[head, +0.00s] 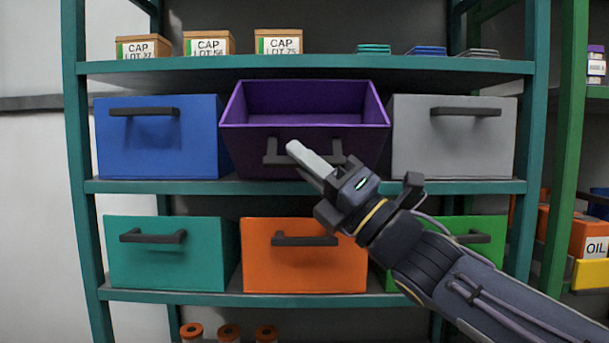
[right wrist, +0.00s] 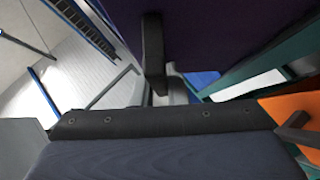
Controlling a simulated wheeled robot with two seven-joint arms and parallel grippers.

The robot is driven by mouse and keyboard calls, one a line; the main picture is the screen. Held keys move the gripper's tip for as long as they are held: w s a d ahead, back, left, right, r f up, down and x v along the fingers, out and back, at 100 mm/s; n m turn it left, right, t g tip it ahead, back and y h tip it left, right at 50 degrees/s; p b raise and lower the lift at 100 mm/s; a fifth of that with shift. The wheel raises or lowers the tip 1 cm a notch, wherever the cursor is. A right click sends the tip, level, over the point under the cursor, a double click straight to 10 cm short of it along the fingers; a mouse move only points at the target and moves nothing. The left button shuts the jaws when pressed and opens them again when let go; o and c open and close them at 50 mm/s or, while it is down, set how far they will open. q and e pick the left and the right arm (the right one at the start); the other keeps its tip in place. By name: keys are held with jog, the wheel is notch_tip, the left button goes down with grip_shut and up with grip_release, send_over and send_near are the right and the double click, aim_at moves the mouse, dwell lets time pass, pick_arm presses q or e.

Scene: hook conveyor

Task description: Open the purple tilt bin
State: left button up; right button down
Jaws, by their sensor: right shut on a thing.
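The purple tilt bin (head: 304,108) is in the middle of the upper bin row in the head view. It is tilted forward, its open top and inside showing. Its dark handle (head: 272,152) is on its front face. My right gripper (head: 304,154) is at this handle, shut on it, and hides the handle's middle. In the right wrist view the dark purple front (right wrist: 230,35) fills the top and the dark handle (right wrist: 153,50) runs down to the gripper. My left gripper is not in view.
A blue bin (head: 200,140) and a grey bin (head: 415,150) flank the purple one. Teal (head: 150,265), orange (head: 305,268) and green (head: 488,252) bins stand on the shelf below. Cap boxes (head: 208,43) and small stacks stand above. A green upright (head: 562,150) is at right.

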jog(key=shift+f, duration=0.2)
dwell(0.4)
jog(key=c, duration=1.4)
grip_release()
jog(key=shift+c, duration=0.2)
jog(key=b+v, duration=0.1)
jog(key=v, duration=0.6)
jog(key=shift+d+f, duration=0.25)
jog(key=shift+s, duration=0.15)
